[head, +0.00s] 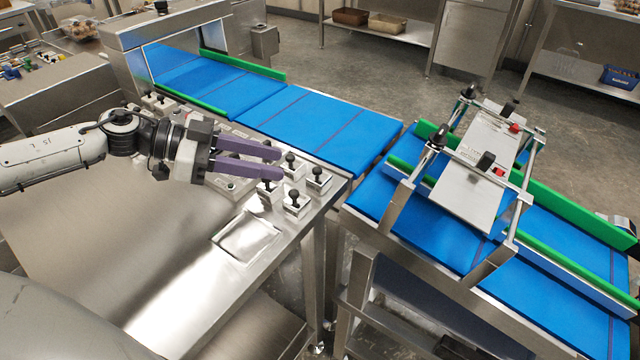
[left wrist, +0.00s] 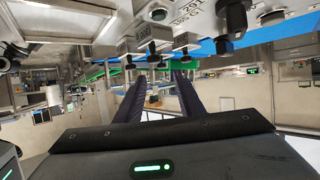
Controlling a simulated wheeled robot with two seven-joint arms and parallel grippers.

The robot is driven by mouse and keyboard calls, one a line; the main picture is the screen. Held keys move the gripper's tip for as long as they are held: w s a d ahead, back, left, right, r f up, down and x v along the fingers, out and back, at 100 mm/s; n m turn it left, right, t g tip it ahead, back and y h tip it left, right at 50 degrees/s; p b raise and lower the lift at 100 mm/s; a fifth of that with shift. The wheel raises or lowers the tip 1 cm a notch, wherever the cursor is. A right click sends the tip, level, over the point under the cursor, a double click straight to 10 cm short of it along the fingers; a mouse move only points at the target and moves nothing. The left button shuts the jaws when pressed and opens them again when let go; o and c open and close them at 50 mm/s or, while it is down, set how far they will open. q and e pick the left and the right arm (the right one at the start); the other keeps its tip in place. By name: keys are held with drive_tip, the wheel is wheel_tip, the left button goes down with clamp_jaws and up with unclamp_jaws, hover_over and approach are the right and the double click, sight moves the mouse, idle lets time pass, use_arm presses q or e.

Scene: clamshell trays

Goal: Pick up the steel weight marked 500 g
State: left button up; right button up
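Several steel block weights with black knobs stand on the steel bench, including a front one (head: 296,209), a right one (head: 319,184) and one nearest the fingers (head: 269,196). Their markings are too small to read in the head view, so I cannot tell which is the 500 g one. My left gripper (head: 279,165) has two purple fingers held apart, empty, above or beside this group. The left wrist view shows the same open fingers (left wrist: 162,77) and an upside-down weight (left wrist: 193,14) with lettering I cannot read surely. My right gripper is out of view.
A second belt under a metal frame (head: 482,165) stands to the right.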

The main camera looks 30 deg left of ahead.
sight(318, 168)
use_arm(q)
drive_tip(key=shift+w+r+x, duration=0.1)
drive_tip(key=shift+r+x, duration=0.05)
drive_tip(key=shift+x, duration=1.55)
drive_tip(key=shift+w+r+x, duration=0.15)
drive_tip(key=shift+r+x, duration=0.05)
drive_tip(key=shift+x, duration=1.45)
drive_tip(key=shift+w+d+f, duration=0.3)
drive_tip(key=shift+d, duration=0.05)
clamp_jaws()
drive_tip(key=shift+r, duration=0.1)
